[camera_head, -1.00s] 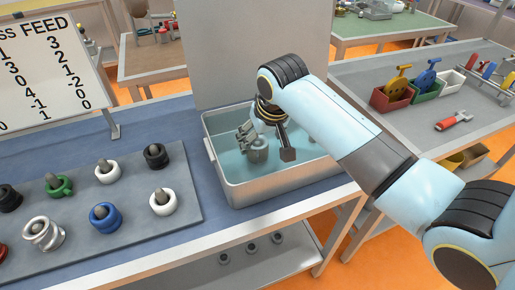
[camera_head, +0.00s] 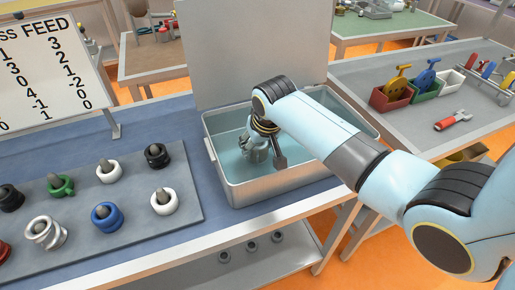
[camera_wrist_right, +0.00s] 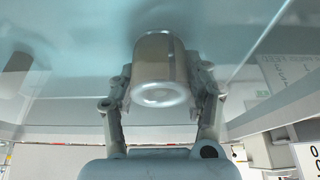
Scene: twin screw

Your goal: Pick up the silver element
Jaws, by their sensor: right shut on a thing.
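The silver element (camera_wrist_right: 160,72) is a smooth metal cylinder with a pale rounded end in the right wrist view. My right gripper (camera_wrist_right: 164,88) is shut on it, with one finger on each side. In the head view my right gripper (camera_head: 258,148) points down inside the metal tub (camera_head: 270,190). The element is mostly hidden by my wrist there, and I cannot tell whether it touches the tub floor. Another silver piece (camera_head: 46,232), shaped like a double ring, sits on a peg of the grey board. My left gripper is not in view.
The grey board (camera_head: 130,225) on the left holds several colored rings on pegs. A white panel (camera_head: 245,50) stands behind the tub. A sign (camera_head: 45,60) stands at the back left. Bins and a red tool (camera_head: 452,121) lie on the right table.

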